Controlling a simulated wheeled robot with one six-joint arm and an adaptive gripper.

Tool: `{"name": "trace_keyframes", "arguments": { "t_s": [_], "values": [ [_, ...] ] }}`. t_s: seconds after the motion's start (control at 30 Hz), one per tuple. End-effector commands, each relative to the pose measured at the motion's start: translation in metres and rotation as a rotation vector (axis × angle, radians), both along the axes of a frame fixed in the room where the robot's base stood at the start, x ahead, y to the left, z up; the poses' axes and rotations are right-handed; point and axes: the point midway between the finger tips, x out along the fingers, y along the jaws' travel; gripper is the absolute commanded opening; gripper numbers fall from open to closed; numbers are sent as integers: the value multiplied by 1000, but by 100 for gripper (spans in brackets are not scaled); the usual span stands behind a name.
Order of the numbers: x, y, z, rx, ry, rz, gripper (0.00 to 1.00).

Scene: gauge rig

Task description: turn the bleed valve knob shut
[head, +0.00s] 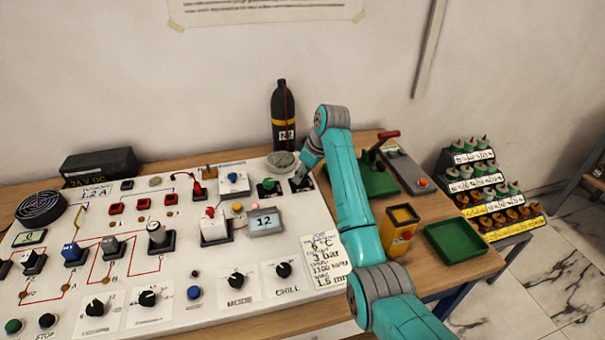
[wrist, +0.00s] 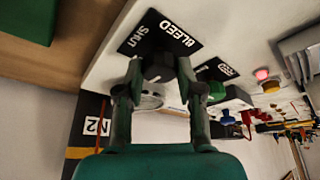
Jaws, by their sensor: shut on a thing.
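The black bleed valve knob (wrist: 157,68) shows in the wrist view, in front of a black plate (wrist: 176,36) marked BLEED and SHUT. My gripper (wrist: 160,75) is shut on the knob, with a dark finger on each side of it. The knob's pointer is hidden, so I cannot tell its setting. In the head view my gripper (head: 303,178) reaches down to the back right corner of the white panel, over the bleed plate, and mostly covers the knob.
A green knob (head: 268,185) sits just left of the bleed valve, near a round gauge (head: 281,160). The black N2 bottle (head: 283,120) stands close behind. A green device with a red lever (head: 378,178) stands right of my arm. A green tray (head: 464,241) lies farther right.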

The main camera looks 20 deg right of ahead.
Motion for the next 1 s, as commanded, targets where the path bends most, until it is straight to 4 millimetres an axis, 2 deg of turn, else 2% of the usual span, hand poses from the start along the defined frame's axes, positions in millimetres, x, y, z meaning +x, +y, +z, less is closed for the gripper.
{"name": "trace_keyframes", "arguments": {
  "t_s": [0.27,1.0],
  "values": [
    [-1,1,-1,-1,0,-186,2],
    [-1,5,0,-1,-1,-887,2]
  ]
}}
